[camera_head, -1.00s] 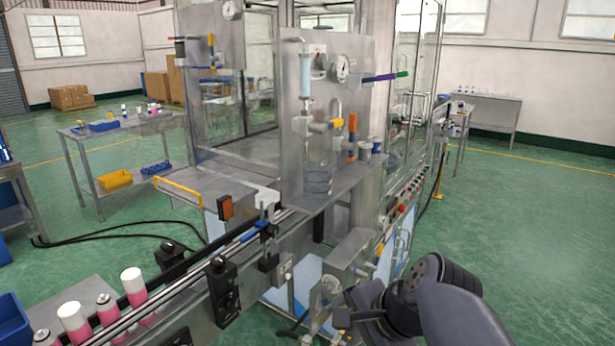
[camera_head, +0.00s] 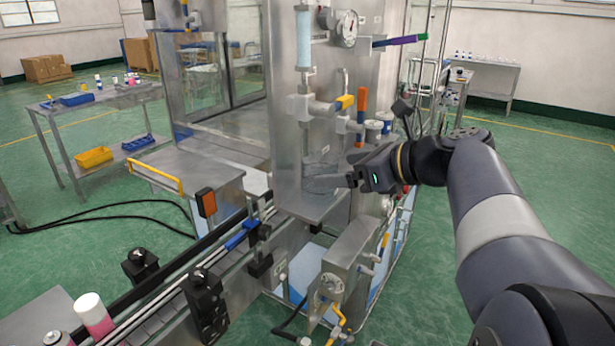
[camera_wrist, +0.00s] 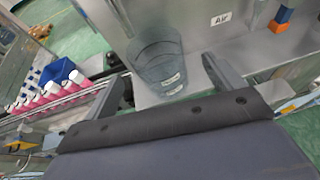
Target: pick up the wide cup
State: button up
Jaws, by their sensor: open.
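The wide cup is a clear, see-through vessel (camera_head: 322,178) standing on the steel ledge under the blue-tubed filling unit in the head view. In the wrist view the cup (camera_wrist: 158,62) is upper centre, ahead of my gripper and roughly between the lines of its two fingers. My gripper (camera_head: 352,174) comes in from the right at the cup's height, with its fingertips close to the cup's right side. In the wrist view my gripper (camera_wrist: 168,82) is open, one finger on each side. Whether a finger touches the cup I cannot tell.
A steel back panel with a gauge (camera_head: 346,28) and an orange-handled valve (camera_head: 361,112) rises behind the cup. A conveyor (camera_head: 165,295) with pink-and-white cans (camera_head: 94,314) runs at lower left.

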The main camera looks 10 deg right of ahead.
aim_at(319, 172)
jog(key=shift+p+x, duration=0.5)
jog(key=shift+x, duration=2.6)
jog(key=shift+s+f, duration=0.1)
jog(key=shift+f, duration=0.1)
jog(key=c, duration=1.1)
jog(key=shift+r, duration=0.15)
jog(key=shift+c, duration=0.2)
